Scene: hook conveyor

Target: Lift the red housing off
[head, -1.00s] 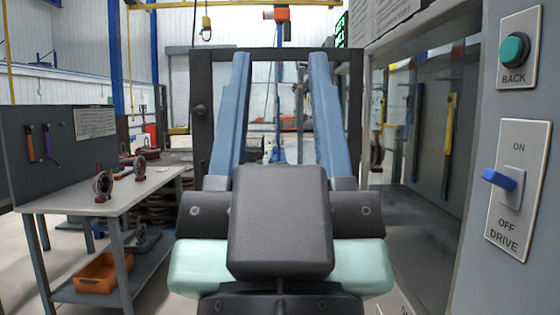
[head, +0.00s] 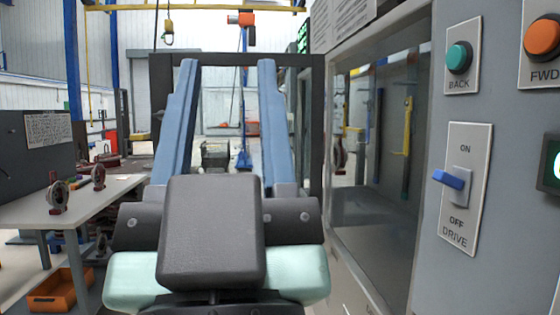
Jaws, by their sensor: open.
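Several round parts with dark red and grey surfaces are in the head view. One housing (head: 58,194) stands on the grey table at the left, and another housing (head: 99,177) stands farther back on it. A further dark red round part (head: 340,153) shows at the glass panel on the right; I cannot tell whether it is behind the glass or a reflection. Which of these is the red housing of the task is unclear. My gripper is not in view. A large dark block and mint-green part, seemingly my own arm, fill the lower middle.
A grey table (head: 40,218) is at the left, with an orange bin (head: 60,290) below. The control panel at the right has a green BACK button (head: 458,57), an orange FWD button (head: 541,37) and a blue DRIVE switch (head: 449,180). An orange hoist (head: 241,18) hangs at the back.

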